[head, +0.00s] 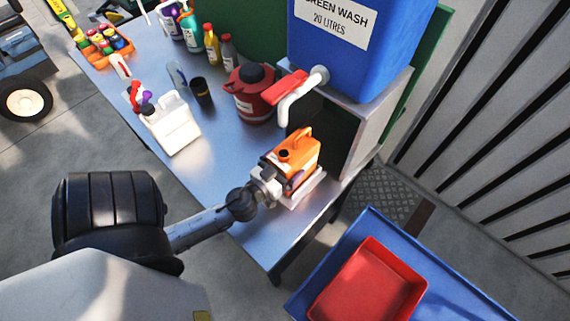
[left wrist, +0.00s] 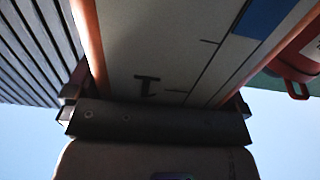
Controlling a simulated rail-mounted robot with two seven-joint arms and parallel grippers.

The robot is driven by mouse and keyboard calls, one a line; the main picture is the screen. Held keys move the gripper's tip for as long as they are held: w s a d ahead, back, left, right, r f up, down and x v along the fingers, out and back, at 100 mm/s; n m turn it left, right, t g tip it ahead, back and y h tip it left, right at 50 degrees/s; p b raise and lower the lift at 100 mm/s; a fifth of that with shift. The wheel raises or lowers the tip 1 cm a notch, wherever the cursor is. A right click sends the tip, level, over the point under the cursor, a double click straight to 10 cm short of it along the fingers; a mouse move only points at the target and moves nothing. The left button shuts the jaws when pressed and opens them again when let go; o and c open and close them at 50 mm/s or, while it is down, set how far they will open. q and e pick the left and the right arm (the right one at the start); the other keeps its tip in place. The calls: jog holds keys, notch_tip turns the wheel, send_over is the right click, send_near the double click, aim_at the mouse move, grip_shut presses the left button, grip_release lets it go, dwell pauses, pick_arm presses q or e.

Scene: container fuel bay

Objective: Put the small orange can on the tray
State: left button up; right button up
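The small orange can (head: 302,151) is upright at the right front of the bench, over a flat pale pad (head: 306,191). I cannot tell whether it touches the pad. My left gripper (head: 281,182) is at the can's near left side. In the left wrist view, the can's pale face with dark marks and orange edges (left wrist: 165,55) fills the gap between the fingers, which lie against its two sides. A red tray (head: 372,285) sits in a larger blue tray (head: 455,285) at the lower right, apart from the can. My right gripper is not in view.
A blue wash container (head: 375,45) with a red-handled tap stands on a shelf behind the can. A red jug (head: 250,95), a black cup (head: 202,91) and a white canister (head: 172,124) are farther left on the bench (head: 225,150). The red tray looks empty.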

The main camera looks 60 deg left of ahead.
pick_arm(q)
jog(key=shift+r, duration=0.2)
jog(key=shift+s+d+f, duration=0.15)
jog(key=shift+s, duration=0.2)
jog(key=b+v, duration=0.5)
jog(key=v, duration=0.6)
jog(key=shift+s, duration=0.15)
